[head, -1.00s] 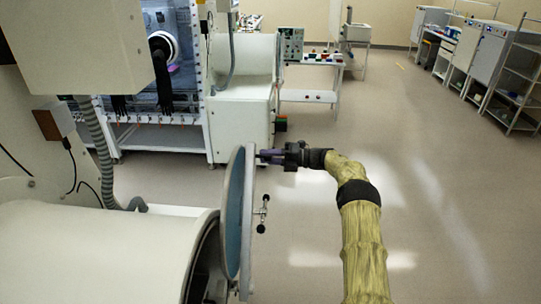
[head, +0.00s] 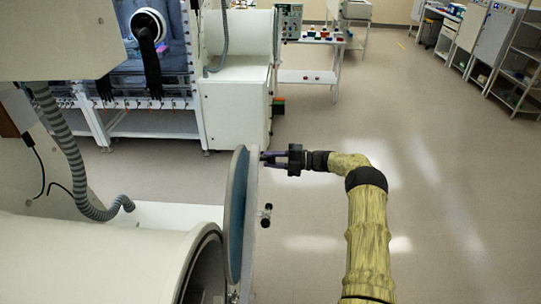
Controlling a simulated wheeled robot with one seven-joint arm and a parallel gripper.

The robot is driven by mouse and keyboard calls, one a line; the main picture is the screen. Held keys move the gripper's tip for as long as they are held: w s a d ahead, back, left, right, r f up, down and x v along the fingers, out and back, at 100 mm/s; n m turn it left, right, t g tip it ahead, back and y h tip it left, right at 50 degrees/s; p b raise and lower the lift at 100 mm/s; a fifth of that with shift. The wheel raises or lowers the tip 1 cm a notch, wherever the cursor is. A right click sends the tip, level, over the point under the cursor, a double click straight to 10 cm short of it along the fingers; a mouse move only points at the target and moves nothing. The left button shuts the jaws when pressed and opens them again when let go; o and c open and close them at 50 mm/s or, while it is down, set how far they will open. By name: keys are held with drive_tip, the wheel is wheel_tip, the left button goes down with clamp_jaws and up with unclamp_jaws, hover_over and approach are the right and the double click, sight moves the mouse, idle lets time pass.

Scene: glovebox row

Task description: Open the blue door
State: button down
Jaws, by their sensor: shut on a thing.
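The blue door (head: 237,215) is a round disc with a pale rim, seen nearly edge-on in the head view. It stands ajar at the open end of a white cylindrical chamber (head: 95,262), with a dark gap between them. A small dark handle (head: 266,215) sticks out from the door's outer side. My arm comes in from the lower right. The exact contact of the fingertips is too small to tell.
A white glovebox (head: 160,65) with black gloves stands behind. A grey corrugated hose (head: 75,160) hangs at the left. A bench with small items (head: 318,50) and shelving (head: 520,70) are farther back. The floor (head: 440,220) on the right is clear.

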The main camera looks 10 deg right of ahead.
drive_tip(key=shift+w+f, duration=0.15)
drive_tip(key=shift+f, duration=0.05)
drive_tip(key=c, duration=1)
unclamp_jaws()
drive_tip(key=shift+c, duration=0.2)
drive_tip(key=shift+d, duration=0.1)
drive_tip(key=b+v, duration=0.7)
drive_tip(key=v, duration=1)
drive_tip(key=shift+d+b, duration=0.15)
drive_tip(key=shift+b, duration=0.25)
